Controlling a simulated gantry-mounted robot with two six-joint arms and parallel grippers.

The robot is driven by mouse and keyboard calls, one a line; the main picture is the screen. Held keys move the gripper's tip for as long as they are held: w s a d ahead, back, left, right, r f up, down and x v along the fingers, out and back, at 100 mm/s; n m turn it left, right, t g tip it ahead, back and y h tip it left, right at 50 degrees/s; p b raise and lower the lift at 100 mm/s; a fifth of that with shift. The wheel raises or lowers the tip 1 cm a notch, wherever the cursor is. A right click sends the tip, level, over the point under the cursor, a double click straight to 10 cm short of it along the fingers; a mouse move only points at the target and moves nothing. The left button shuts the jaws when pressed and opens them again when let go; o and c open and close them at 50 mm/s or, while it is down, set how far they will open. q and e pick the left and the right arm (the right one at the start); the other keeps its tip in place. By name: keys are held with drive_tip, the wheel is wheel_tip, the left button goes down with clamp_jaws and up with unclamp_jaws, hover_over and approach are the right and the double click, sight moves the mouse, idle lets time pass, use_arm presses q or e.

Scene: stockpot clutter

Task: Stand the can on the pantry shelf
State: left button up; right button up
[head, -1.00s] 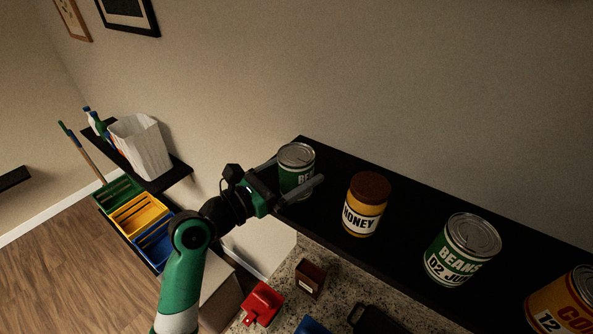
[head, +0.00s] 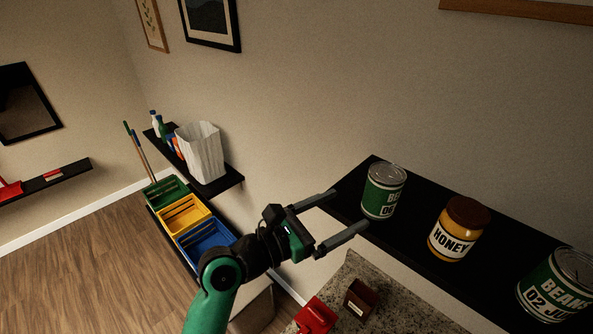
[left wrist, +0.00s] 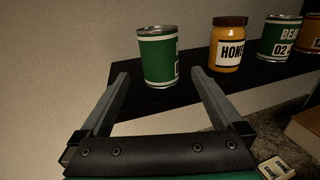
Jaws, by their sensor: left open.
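A green can with a silver lid (head: 384,192) stands upright at the left end of the black pantry shelf (head: 413,235). In the left wrist view the same can (left wrist: 158,58) stands just beyond the fingertips. My left gripper (head: 337,212) is open and empty, its two fingers pointing at the can from the shelf's left end. The gap between the fingers (left wrist: 160,80) holds nothing, and the can looks clear of them. My right gripper is not in view.
A honey jar (head: 458,229) stands right of the can, then another green beans can (head: 556,287). Below are a granite counter (head: 387,300), a red object (head: 316,316) and a brown box (head: 361,298). A small shelf holds a white bag (head: 201,152).

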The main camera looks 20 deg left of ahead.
use_arm(q)
drive_tip(key=s+a+r+m+t+y, duration=0.2)
drive_tip(key=s+a+r+m+t, duration=0.15)
drive_tip(key=r+m, duration=0.55)
drive_tip(key=s+a+r+m+t+y, duration=0.1)
drive_tip(key=s+a+r+m+t, duration=0.2)
drive_tip(key=r+m, duration=0.55)
drive_tip(key=s+a+r+m+t+y, duration=0.7)
drive_tip(key=s+a+r+m, duration=0.1)
drive_tip(key=s+r+m, duration=0.3)
wheel_tip(320, 180, up, 2)
drive_tip(key=shift+s, duration=0.7)
drive_tip(key=shift+t, duration=0.25)
